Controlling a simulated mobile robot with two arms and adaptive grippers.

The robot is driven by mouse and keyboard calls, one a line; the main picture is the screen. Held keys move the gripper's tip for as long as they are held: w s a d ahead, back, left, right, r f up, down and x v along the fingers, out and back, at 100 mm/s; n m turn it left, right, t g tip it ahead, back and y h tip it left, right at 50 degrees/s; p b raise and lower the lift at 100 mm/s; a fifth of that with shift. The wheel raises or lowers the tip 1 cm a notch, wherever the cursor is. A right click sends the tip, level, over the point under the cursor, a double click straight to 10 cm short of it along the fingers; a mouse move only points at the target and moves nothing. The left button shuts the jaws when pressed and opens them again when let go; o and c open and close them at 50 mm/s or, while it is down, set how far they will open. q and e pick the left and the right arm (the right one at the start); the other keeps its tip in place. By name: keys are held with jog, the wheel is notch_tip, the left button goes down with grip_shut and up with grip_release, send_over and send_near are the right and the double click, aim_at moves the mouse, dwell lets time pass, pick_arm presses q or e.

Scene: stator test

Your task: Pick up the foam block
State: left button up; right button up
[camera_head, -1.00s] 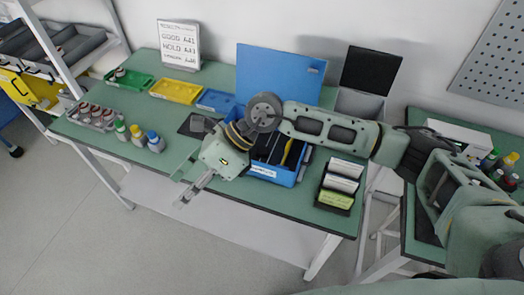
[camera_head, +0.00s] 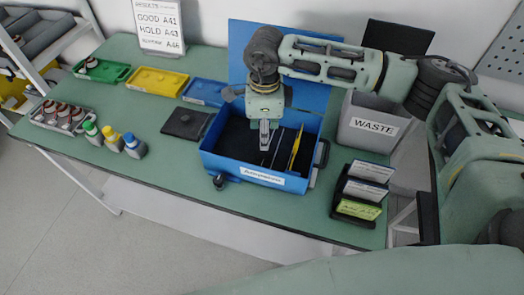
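An open blue case (camera_head: 210,163) stands on the green table. A black, foam-like mass (camera_head: 234,138) fills its left part; I cannot tell whether this is the separate foam block. My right gripper (camera_head: 264,140) points down over the middle of the case. Its fingers look close together and are seen nearly edge-on, so I cannot tell if they are open or hold anything. The gripper and wrist hide part of the case's inside. My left gripper is not in view.
A yellow strip (camera_head: 296,149) and thin dividers stand in the case's right part. A dark flat pad (camera_head: 186,123) lies left of it. A grey waste bin (camera_head: 366,132) and card rack (camera_head: 361,190) stand right. Trays and bottles (camera_head: 113,138) are farther left.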

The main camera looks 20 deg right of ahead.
aim_at(265, 153)
jog(key=shift+w+f, duration=0.3)
jog(key=shift+f, duration=0.2)
jog(key=shift+w+f, duration=0.15)
jog(key=shift+f, duration=0.2)
jog(key=shift+s+f+p, duration=0.2)
jog(key=shift+f+p, duration=0.4)
jog(key=shift+f, duration=0.2)
notch_tip(265, 153, down, 4)
jog(key=shift+s+d+f+p, duration=0.15)
jog(key=shift+f+p, duration=0.1)
jog(key=shift+p, duration=0.75)
jog(key=shift+f, duration=0.3)
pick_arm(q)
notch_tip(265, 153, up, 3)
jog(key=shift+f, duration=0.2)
pick_arm(e)
jog(key=shift+c, duration=0.5)
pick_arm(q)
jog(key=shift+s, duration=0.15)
pick_arm(e)
jog(key=c, duration=0.7)
